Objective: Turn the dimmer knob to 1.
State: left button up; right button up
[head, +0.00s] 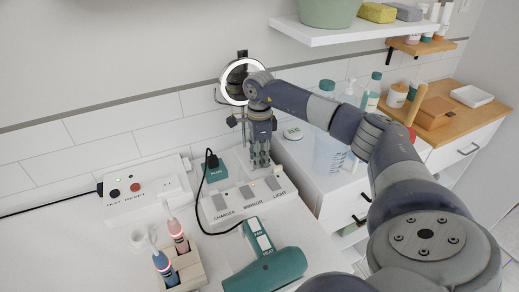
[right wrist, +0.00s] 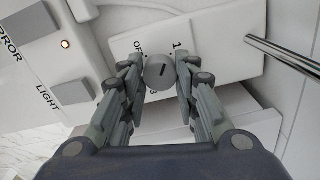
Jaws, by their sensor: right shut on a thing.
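The dimmer knob (right wrist: 160,74) is a small round grey knob with a short dark line on its face, slanting between lower left and upper right. It sits on a white plate (right wrist: 215,52) in the right wrist view. A "1" is printed above right of the knob, "OFF" to its left, and a partly hidden "3" below it. My right gripper (right wrist: 160,75) is shut on the knob, one finger on each side. In the head view my right gripper (head: 260,163) points down at the back of the counter and hides the knob. My left gripper is not in view.
A switch strip (head: 233,212) labelled CHARGER, MIRROR and LIGHT lies just in front of the gripper. A teal hair dryer (head: 268,272), toothbrushes in a wooden holder (head: 187,270) and a test/reset box (head: 150,190) stand nearby. A round mirror (head: 238,78) is behind; a metal bar (right wrist: 285,55) is close right.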

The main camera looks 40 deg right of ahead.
jog(key=shift+m, duration=1.6)
jog(key=o, duration=1.1)
jog(key=shift+c, duration=0.2)
notch_tip(320, 180, up, 12)
